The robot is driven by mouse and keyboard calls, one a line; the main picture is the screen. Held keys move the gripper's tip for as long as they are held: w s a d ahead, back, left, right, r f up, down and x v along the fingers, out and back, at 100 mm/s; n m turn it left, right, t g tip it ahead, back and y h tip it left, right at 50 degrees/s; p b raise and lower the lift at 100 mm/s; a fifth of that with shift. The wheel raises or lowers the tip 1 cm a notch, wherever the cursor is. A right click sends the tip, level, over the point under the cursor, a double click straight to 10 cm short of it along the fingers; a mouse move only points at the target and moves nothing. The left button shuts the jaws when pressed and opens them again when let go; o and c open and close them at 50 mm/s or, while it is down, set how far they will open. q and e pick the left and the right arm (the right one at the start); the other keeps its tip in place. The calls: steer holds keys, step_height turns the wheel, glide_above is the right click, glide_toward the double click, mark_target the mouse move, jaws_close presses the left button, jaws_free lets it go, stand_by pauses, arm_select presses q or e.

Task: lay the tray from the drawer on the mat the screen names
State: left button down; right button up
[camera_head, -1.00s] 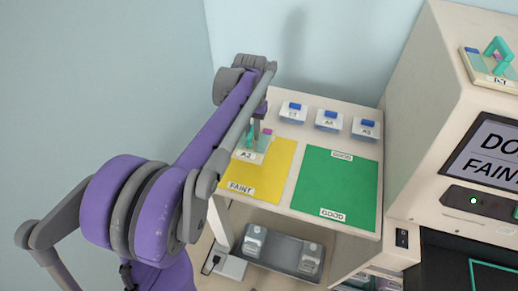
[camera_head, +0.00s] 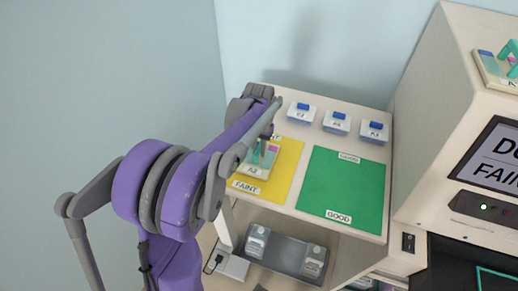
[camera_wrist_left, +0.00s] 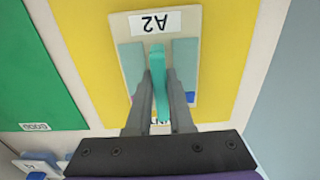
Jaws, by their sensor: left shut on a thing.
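The tray labelled A2 (camera_head: 253,170) is pale, with a teal handle and slide-like panels; it also shows in the left wrist view (camera_wrist_left: 129,50). My left gripper (camera_head: 266,140) is shut on the teal handle (camera_wrist_left: 159,78). The tray is over the yellow mat labelled FAINT (camera_head: 286,162), within its outline in the wrist view (camera_wrist_left: 225,60). I cannot tell whether it touches the mat. The green mat labelled GOOD (camera_head: 343,190) lies to the right, bare. The screen (camera_head: 497,160) is cut off; its lower line begins "FAIN". My right gripper is not in view.
Small white boxes with blue tops (camera_head: 337,123) stand along the back of the table. Another tray with a teal handle (camera_head: 497,70) is on top of the cabinet at right.

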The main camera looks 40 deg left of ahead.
mark_target(259, 148)
arm_select(q)
steer(key=c, duration=0.8)
jaws_free()
steer(key=shift+r, duration=0.1)
steer(key=shift+r, duration=0.3)
step_height(259, 148, up, 11)
steer(key=p, duration=0.1)
steer(key=s+d+f+m+t, duration=0.1)
steer(key=s+d+f, duration=0.3)
steer(key=s+d, duration=0.4)
steer(key=s+d+f+m+t, duration=0.2)
steer(key=s+d+f+t, duration=0.2)
steer(key=s+d, duration=0.5)
steer(key=shift+s+d+f+m, duration=0.15)
steer(key=shift+s+f+m, duration=0.15)
steer(key=shift+s+f, duration=0.1)
